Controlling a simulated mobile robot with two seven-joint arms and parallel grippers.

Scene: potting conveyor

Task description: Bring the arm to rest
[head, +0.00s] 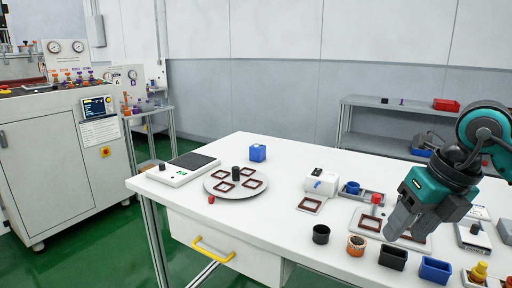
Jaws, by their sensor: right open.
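My right gripper (401,222) is at the right of the head view, on a teal and dark grey arm that comes in from the right edge. It points down and to the left over the right part of the white table (290,165). Its jaws look open, with nothing seen between them. It hides part of a light plate with dark square frames (370,223) behind it. My left gripper is not in view.
A round plate with square frames (235,194) lies on the table's left half. A black cup (321,234), an orange-brown pot (356,246), a black bin (393,257) and a blue bin (435,270) line the front edge. A blue block (257,153) stands farther back.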

